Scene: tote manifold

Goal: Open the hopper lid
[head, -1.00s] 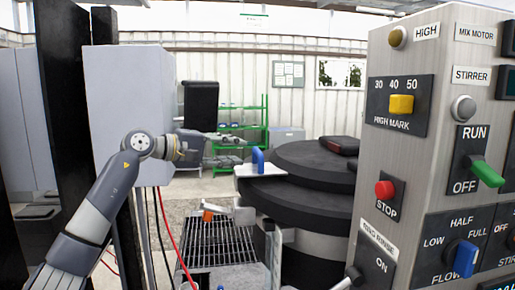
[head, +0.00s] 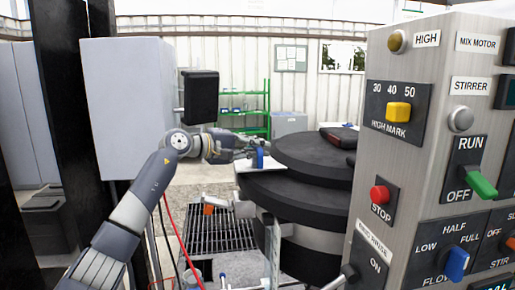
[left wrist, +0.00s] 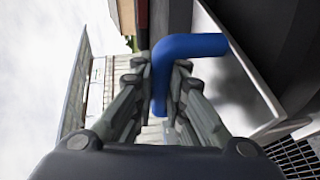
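A blue bent handle (head: 258,158) stands on a pale flat plate (head: 245,178), which I take for the hopper lid. The plate lies about level beside the black round drum. My left gripper (head: 244,149) is at the handle, reaching in from the left. In the left wrist view, the blue handle (left wrist: 187,46) lies between the two fingers (left wrist: 161,85), with one finger close on each side. Whether they press on it cannot be made out. The pale plate (left wrist: 265,95) shows to the right of the handle there. My right gripper is not in view.
A control panel (head: 432,150) with knobs and levers fills the right side. The black drum (head: 305,195) stands between it and the plate. A metal grate (head: 222,232) with an orange piece (head: 208,209) lies below. A grey box (head: 130,105) stands left.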

